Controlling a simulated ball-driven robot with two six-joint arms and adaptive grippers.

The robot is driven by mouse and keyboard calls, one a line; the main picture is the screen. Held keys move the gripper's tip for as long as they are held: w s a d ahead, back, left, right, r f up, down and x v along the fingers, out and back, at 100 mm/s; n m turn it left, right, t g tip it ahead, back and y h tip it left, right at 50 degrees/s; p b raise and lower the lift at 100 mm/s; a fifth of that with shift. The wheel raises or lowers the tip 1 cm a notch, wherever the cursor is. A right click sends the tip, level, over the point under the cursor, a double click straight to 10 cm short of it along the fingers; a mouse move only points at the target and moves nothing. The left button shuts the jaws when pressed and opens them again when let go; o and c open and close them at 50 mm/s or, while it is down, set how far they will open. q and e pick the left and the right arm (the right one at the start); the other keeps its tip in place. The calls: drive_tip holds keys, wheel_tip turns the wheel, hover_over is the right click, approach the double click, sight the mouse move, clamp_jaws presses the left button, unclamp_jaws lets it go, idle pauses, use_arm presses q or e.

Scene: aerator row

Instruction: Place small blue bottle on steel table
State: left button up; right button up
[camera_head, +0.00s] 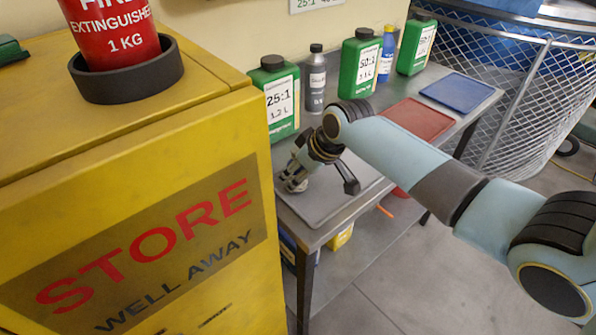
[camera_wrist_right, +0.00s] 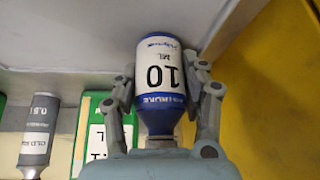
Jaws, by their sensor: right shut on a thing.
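The small blue bottle (camera_wrist_right: 162,78) has a white label reading "10 ML" and a silver cap. In the right wrist view it stands between the two fingers of my right gripper (camera_wrist_right: 165,92), which is shut on it. That view is upside down, and the bottle's base points toward a grey surface; I cannot tell whether it touches. The bottle is mostly hidden there. My left gripper is not in view.
Green jugs (camera_head: 275,95), a grey bottle (camera_head: 315,78) and a blue bottle (camera_head: 387,52) stand along the table's back. A red mat (camera_head: 418,118) and blue mat (camera_head: 458,92) lie farther right. A yellow cabinet (camera_head: 150,190) stands close on the left.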

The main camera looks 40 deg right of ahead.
drive_tip(key=o, duration=1.2)
drive_tip(key=shift+f, duration=0.1)
drive_tip(key=v, duration=1.2)
